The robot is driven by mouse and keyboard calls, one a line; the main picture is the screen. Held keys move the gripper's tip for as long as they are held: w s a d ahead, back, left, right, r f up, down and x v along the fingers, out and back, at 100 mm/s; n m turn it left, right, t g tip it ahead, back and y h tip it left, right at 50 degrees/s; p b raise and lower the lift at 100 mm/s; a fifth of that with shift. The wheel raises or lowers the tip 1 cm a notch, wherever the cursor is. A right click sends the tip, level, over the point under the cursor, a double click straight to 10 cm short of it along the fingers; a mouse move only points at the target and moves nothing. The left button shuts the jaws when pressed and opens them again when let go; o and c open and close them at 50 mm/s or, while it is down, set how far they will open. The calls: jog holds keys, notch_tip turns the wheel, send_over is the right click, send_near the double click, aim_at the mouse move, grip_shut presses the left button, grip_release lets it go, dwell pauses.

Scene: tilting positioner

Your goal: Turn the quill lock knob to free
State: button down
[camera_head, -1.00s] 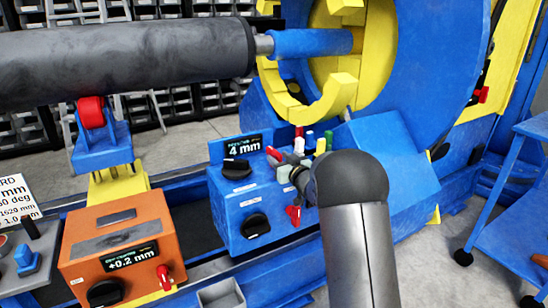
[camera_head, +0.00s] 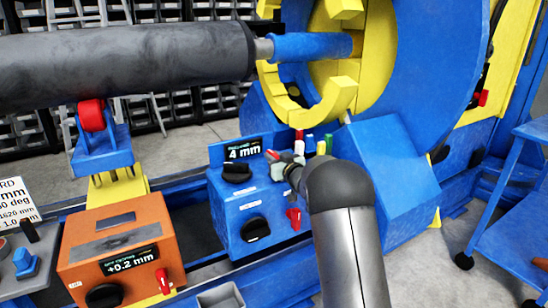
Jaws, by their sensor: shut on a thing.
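The blue control box (camera_head: 226,205) has a display reading 4 mm, a black knob (camera_head: 236,171) at its top and a second black knob (camera_head: 256,228) on its front. A red knob (camera_head: 293,217) sits at the front's right. I cannot read which one is labelled the quill lock knob. My gripper (camera_head: 280,170) is at the box's upper right, above the red front knob and apart from it. It is shut on a small red-tipped part (camera_head: 272,155), mostly hidden by the jaws and wrist.
Coloured upright pieces (camera_head: 321,147) stand just behind my gripper. An orange box (camera_head: 120,245) reading +0.2 mm, with black and red knobs, is at the left. A grey roller (camera_head: 120,62) spans above. The yellow chuck (camera_head: 340,95) and blue housing (camera_head: 385,170) are close on the right.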

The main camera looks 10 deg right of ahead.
jog(key=y+p, duration=0.1)
jog(key=r+n+g+y+p, duration=0.1)
jog(key=p, duration=0.1)
jog(key=shift+d+n, duration=0.15)
jog(key=shift+n, duration=0.15)
jog(key=shift+n+g+y+p, duration=0.5)
jog(key=shift+y+p, duration=0.3)
jog(key=shift+p, duration=0.1)
jog(key=shift+f+n+g+y+p, duration=0.2)
jog(key=shift+n+g+y+p, duration=0.45)
jog(key=shift+y+p, duration=0.25)
jog(key=shift+f+n, duration=0.2)
jog(key=shift+n, duration=0.05)
jog(key=shift+a, duration=0.2)
jog(key=c, duration=1.3)
grip_release()
jog(key=shift+f, duration=0.1)
